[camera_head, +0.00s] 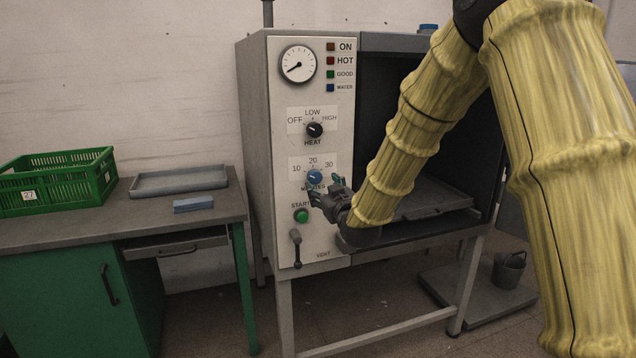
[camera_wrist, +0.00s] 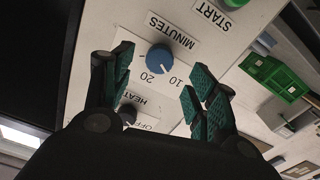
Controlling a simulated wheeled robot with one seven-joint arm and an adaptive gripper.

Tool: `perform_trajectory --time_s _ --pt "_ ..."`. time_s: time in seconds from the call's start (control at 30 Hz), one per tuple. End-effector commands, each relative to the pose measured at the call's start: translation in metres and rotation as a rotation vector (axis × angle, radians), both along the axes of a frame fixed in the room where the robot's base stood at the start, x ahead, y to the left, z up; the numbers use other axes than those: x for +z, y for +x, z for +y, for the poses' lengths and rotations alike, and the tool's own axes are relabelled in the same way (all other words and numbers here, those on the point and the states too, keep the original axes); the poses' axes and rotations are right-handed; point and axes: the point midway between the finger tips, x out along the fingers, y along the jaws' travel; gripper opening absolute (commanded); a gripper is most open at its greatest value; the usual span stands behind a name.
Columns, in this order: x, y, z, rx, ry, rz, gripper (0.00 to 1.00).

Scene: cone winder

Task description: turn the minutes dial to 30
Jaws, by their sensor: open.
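The minutes dial (camera_head: 314,177) is a round blue knob on the white control panel, under a scale marked 10, 20 and 30. In the wrist view the blue dial (camera_wrist: 160,59) shows upside down, with 10 and 20 readable and 30 hidden behind the left finger. My gripper (camera_head: 323,186) is just in front of the panel, at the lower right of the dial, and covers part of the MINUTES label. Its teal-padded fingers (camera_wrist: 158,78) are open and empty, with the dial between their lines and apart from them.
The black heat knob (camera_head: 314,130) is above the dial. The green start button (camera_head: 301,216) and the vent lever (camera_head: 296,248) are below it. The dark open chamber (camera_head: 378,90) is to the right. A bench with a green crate (camera_head: 60,180) and grey tray (camera_head: 178,181) stands left.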

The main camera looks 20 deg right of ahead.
Motion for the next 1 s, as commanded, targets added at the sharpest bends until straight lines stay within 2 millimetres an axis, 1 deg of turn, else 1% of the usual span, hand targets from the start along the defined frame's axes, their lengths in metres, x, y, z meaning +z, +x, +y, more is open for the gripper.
perform_trajectory --time_s 0.03,0.1,0.3,0.5,0.77,0.8,0.87,1.0 --pt "0.000 0.009 0.000 0.000 0.000 -0.001 0.58" --pt "0.000 0.020 0.001 0.000 0.000 0.000 0.58" --pt "0.000 0.043 0.001 0.000 0.000 0.000 0.58" --pt "-0.001 0.054 0.002 -0.001 0.000 0.001 0.58" --pt "-0.001 0.055 0.002 0.000 0.000 0.001 0.58" --pt "-0.001 0.055 0.002 0.000 0.000 0.001 0.56" --pt "-0.001 0.055 0.002 0.000 0.000 0.001 0.45" --pt "-0.001 0.055 0.002 0.000 0.000 0.001 0.20"
